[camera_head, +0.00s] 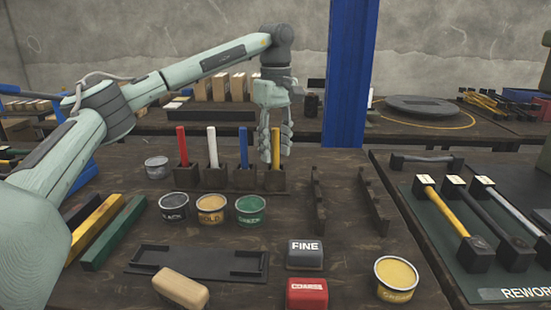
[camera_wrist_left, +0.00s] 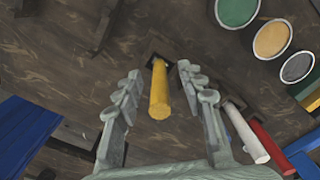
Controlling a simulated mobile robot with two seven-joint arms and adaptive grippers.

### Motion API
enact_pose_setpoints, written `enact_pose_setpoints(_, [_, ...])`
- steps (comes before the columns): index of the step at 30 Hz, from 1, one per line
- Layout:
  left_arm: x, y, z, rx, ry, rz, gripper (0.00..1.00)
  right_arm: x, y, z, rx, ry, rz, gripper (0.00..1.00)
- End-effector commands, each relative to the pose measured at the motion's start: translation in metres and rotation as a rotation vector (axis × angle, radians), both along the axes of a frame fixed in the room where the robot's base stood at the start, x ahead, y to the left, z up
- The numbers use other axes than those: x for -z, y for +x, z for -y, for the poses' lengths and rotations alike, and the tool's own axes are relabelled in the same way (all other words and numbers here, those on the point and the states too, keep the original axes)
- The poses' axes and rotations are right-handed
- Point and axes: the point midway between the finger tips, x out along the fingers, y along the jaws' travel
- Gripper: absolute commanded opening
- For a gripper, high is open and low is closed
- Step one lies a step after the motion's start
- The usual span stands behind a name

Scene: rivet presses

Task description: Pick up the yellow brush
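The yellow brush (camera_head: 276,142) stands upright in the rightmost holder of a row of dark holders, its handle pointing up. My left gripper (camera_head: 276,154) points down over it, with the fingers on either side of the handle. In the left wrist view, the yellow handle (camera_wrist_left: 159,92) lies between the two spread fingers (camera_wrist_left: 157,78), with a gap on each side. The fingers look open and empty. My right gripper is in neither view.
Blue (camera_head: 244,146), white (camera_head: 212,147) and red (camera_head: 182,146) brushes stand in the holders to the left. Paint cans, including a green one (camera_head: 251,209), sit in front. A blue post (camera_head: 350,75) rises behind on the right. Dark racks (camera_head: 319,200) stand right of the holders.

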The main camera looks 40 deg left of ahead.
Motion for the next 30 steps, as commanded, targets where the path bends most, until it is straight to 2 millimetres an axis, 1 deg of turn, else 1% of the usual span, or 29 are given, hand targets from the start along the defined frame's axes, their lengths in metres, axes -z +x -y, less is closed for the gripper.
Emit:
enact_pose_setpoints(1, [0.007,-0.001,0.0,0.0,0.0,-0.002,0.4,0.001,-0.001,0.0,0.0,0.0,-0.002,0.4])
enact_pose_setpoints(4, [0.015,-0.001,0.0,0.0,0.0,-0.001,0.4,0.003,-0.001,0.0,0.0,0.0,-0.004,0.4])
enact_pose_setpoints(11, [0.017,0.0,0.0,0.0,0.0,0.001,0.4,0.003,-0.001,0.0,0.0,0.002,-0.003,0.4])
enact_pose_setpoints(14, [0.017,0.0,0.0,0.0,0.0,0.001,0.3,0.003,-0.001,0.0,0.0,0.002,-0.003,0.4])
enact_pose_setpoints(21, [0.017,0.0,0.0,0.0,0.0,0.001,0.0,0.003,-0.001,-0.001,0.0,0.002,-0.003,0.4])
enact_pose_setpoints(30, [0.015,0.0,0.0,0.0,0.0,0.002,0.0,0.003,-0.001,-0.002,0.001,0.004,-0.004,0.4])
